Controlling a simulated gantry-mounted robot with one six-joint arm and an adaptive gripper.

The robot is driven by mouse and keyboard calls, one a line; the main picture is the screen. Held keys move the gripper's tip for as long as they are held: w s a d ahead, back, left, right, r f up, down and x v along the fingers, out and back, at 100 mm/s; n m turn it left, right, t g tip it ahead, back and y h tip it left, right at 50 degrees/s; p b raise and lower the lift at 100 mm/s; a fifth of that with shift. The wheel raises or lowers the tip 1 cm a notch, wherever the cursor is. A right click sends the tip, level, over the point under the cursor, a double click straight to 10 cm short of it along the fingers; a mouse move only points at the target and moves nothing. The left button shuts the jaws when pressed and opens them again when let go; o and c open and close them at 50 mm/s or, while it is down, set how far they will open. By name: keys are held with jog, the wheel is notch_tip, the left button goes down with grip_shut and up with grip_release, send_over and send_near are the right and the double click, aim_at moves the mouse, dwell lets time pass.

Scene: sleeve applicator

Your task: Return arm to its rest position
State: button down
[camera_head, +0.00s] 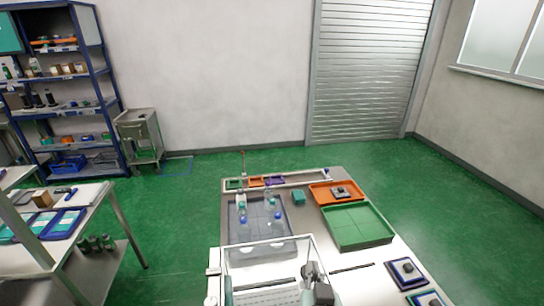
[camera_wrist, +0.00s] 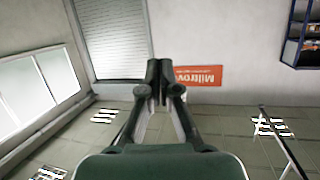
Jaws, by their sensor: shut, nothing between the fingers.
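My gripper (camera_wrist: 157,72) shows in the wrist view with its two dark fingertips together and nothing between them. It points out into the room, toward the wall and the roller shutter, and touches nothing that I can see. In the head view I cannot make out the fingertips; only dark parts, probably of my arm, show at the bottom edge. The workbench (camera_head: 366,283) stands in front of me in the head view. Bottles (camera_head: 277,220) with blue parts stand on a grey tray (camera_head: 237,243) on it.
A green tray (camera_head: 358,241) and an orange tray (camera_head: 318,195) lie on the bench's right side. A clear box-like frame (camera_head: 268,251) stands at the front. A side table (camera_head: 91,211), a shelf rack (camera_head: 72,105) and a cart (camera_head: 140,135) are at left. The green floor (camera_head: 440,200) at right is clear.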

jog(key=s+a+r+n+t+y, duration=0.2)
jog(key=s+a+r, duration=0.1)
jog(key=a+r, duration=0.65)
jog(key=s+a+f+g, duration=0.2)
jog(key=s+f+g, duration=0.2)
jog(key=s+f, duration=0.7)
notch_tip(320, 180, up, 17)
jog(key=p, duration=1.7)
jog(key=shift+w+a+r, duration=0.15)
jog(key=shift+w+r, duration=0.05)
jog(key=shift+w, duration=0.25)
